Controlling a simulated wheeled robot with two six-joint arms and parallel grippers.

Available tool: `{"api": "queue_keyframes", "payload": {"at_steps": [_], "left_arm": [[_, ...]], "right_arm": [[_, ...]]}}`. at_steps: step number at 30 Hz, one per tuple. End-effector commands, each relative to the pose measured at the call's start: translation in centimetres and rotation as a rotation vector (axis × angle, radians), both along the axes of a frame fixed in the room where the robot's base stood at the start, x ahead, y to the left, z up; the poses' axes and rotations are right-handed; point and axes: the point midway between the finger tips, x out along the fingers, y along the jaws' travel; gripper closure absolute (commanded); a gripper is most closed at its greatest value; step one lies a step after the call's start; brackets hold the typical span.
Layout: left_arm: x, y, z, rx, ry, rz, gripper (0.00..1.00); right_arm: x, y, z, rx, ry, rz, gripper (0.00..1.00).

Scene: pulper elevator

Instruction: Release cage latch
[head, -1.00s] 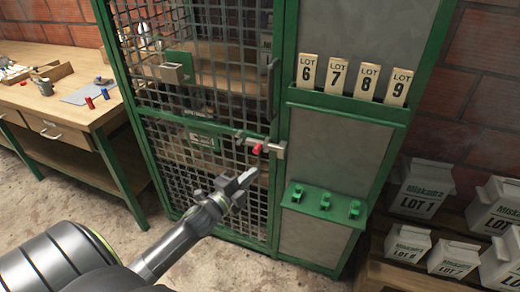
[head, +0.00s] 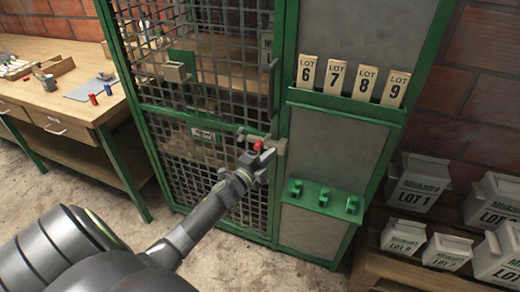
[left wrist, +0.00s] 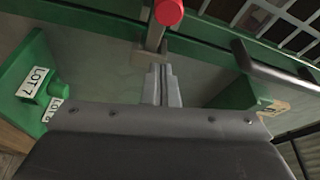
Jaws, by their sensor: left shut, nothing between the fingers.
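The cage latch (head: 279,146) is a grey bar with a red knob (head: 258,145), on the right edge of the green mesh cage door (head: 205,128). My left gripper (head: 266,156) is shut and empty, with its tips just below the knob and close to the bar. In the left wrist view the closed fingers (left wrist: 162,82) point at the grey bar (left wrist: 155,38), and the red knob (left wrist: 168,12) is at the top edge. I cannot tell whether the tips touch the latch. My right gripper is not in view.
A door handle (head: 273,92) stands above the latch. Lot tags (head: 350,79) sit in a green holder on the right panel, above a green peg shelf (head: 322,205). A wooden workbench (head: 75,105) is at left. White lot boxes (head: 420,190) stand at lower right.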

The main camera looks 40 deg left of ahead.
Motion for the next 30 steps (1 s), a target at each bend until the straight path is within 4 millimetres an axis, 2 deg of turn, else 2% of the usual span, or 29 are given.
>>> {"api": "queue_keyframes", "payload": {"at_steps": [2,4,9,24,30], "left_arm": [[1.5,-0.2,0.2,-0.002,-0.001,0.0,1.0],[1.0,1.2,-0.6,0.005,0.004,0.001,1.0],[0.6,3.0,-0.8,0.002,0.001,0.001,1.0],[0.3,3.8,-0.9,0.001,0.001,0.001,1.0],[-0.4,6.6,-1.3,0.006,0.002,0.001,1.0]], "right_arm": [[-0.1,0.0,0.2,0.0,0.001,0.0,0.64],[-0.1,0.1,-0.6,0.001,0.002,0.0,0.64],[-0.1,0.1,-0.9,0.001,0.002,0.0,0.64],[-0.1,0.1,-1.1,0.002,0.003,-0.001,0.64],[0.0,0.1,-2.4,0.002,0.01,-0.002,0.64]]}}
